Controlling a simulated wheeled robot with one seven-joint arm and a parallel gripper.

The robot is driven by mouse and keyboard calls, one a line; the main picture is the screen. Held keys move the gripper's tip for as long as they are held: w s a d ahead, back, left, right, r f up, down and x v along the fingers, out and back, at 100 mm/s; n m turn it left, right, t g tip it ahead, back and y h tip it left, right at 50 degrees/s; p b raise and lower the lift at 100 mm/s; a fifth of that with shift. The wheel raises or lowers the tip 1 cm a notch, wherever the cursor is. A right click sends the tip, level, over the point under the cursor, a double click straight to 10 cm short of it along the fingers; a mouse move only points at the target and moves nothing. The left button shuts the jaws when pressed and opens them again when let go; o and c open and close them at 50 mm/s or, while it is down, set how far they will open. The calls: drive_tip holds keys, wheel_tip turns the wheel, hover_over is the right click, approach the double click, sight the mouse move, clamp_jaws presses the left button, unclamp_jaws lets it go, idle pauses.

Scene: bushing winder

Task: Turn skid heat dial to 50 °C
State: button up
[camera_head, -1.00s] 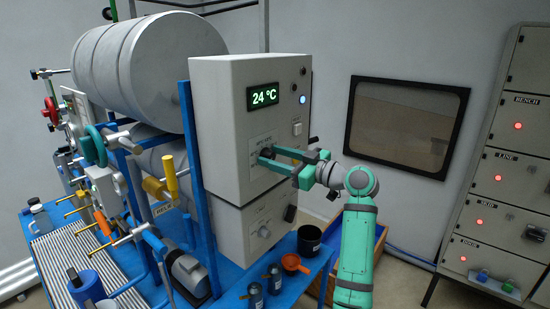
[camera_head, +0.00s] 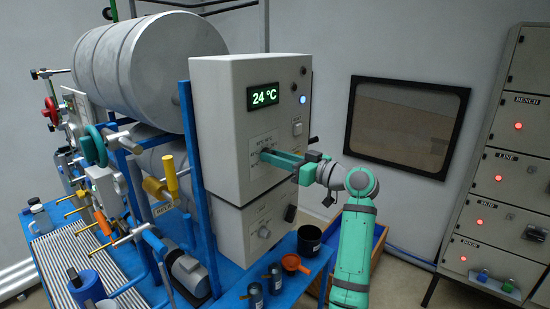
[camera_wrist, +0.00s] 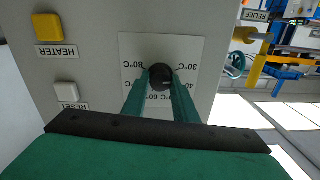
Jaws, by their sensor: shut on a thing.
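The heat dial (camera_wrist: 160,77) is a round black knob on a white scale plate (camera_wrist: 132,49) marked in °C. The wrist view shows it upside down, with 30°C at the right and 80°C at the left. My gripper (camera_wrist: 161,84) has its two green fingers on either side of the knob, shut on it. In the head view my gripper (camera_head: 268,156) reaches the grey control box (camera_head: 222,120) from the right, and its fingers hide the knob. The green display (camera_head: 263,97) reads 24 °C. The exact setting of the dial cannot be told.
A yellow HEATER button (camera_wrist: 47,28) and a white RESET button (camera_wrist: 66,92) sit beside the dial plate.

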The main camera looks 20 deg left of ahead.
drive_tip(key=shift+f+m+t, duration=0.1)
drive_tip(key=shift+m+t, duration=0.05)
drive_tip(key=shift+m, duration=3.45)
drive_tip(key=shift+f+m+t, duration=0.1)
drive_tip(key=shift+m+t, duration=0.05)
drive_tip(key=shift+m, duration=3.75)
drive_tip(key=o, duration=1.1)
drive_tip(key=shift+d, duration=0.1)
drive_tip(key=v, duration=1)
drive_tip(key=shift+s+d, duration=0.1)
drive_tip(key=shift+d, duration=0.25)
